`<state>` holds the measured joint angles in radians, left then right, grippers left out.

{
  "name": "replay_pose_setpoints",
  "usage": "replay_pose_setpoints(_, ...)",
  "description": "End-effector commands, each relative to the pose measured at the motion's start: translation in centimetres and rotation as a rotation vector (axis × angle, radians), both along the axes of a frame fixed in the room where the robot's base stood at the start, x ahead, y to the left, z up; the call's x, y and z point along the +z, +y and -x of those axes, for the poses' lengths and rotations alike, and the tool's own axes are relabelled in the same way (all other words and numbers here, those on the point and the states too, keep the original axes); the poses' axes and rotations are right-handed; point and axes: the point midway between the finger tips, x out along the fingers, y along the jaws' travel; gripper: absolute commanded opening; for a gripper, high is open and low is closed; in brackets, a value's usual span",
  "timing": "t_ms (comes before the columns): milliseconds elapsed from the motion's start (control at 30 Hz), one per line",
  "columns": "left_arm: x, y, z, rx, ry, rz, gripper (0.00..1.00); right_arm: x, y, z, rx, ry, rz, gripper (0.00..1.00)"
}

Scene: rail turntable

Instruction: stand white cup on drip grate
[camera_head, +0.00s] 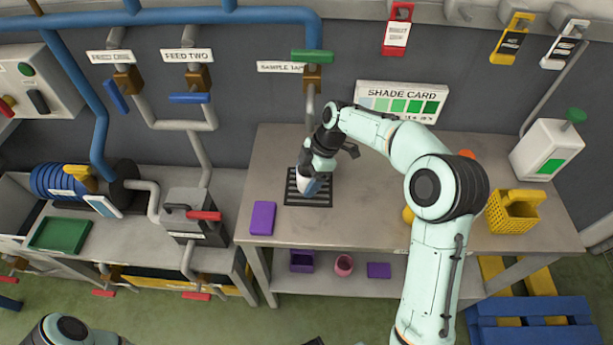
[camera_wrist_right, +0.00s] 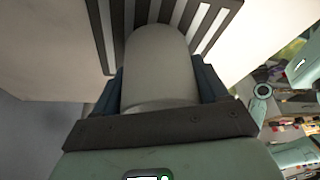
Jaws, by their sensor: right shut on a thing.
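The white cup (camera_wrist_right: 158,58) is held between the blue-grey fingers of my right gripper (camera_wrist_right: 161,84). In the head view, my right gripper (camera_head: 313,177) points down over the drip grate, and the cup (camera_head: 305,184) shows as a small pale patch beside its finger. The drip grate (camera_head: 322,201) is a dark slotted square on the grey bench, below the sample tap. Its slots show around the cup's far end in the wrist view (camera_wrist_right: 215,18). I cannot tell whether the cup touches the grate. My left gripper is out of view.
The sample tap (camera_head: 312,75) with its green handle and downward pipe stands right behind the grate. A purple block (camera_head: 262,218) lies left of the grate. A yellow basket (camera_head: 514,210) and a white jug (camera_head: 546,150) are at the right. The bench front near the grate is clear.

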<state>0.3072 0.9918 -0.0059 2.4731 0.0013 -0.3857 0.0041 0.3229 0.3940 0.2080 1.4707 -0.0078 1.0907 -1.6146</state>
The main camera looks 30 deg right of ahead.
Motion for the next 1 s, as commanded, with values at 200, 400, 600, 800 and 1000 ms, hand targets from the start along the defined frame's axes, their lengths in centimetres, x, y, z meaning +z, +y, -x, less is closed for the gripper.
replay_pose_setpoints(200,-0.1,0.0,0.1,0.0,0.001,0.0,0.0,-0.2,0.0,0.0,0.0,0.001,0.0,0.98)
replay_pose_setpoints(400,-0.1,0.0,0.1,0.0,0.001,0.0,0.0,-0.2,0.0,0.0,0.0,0.001,0.0,0.98)
replay_pose_setpoints(600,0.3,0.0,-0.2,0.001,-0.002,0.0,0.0,1.6,-0.6,0.0,-0.001,-0.003,0.001,0.98)
replay_pose_setpoints(800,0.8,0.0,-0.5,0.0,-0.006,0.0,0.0,5.6,-2.2,0.2,-0.003,-0.005,0.002,0.98)
replay_pose_setpoints(1000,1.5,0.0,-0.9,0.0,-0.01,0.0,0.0,9.2,-3.7,0.5,-0.001,-0.003,0.0,0.98)
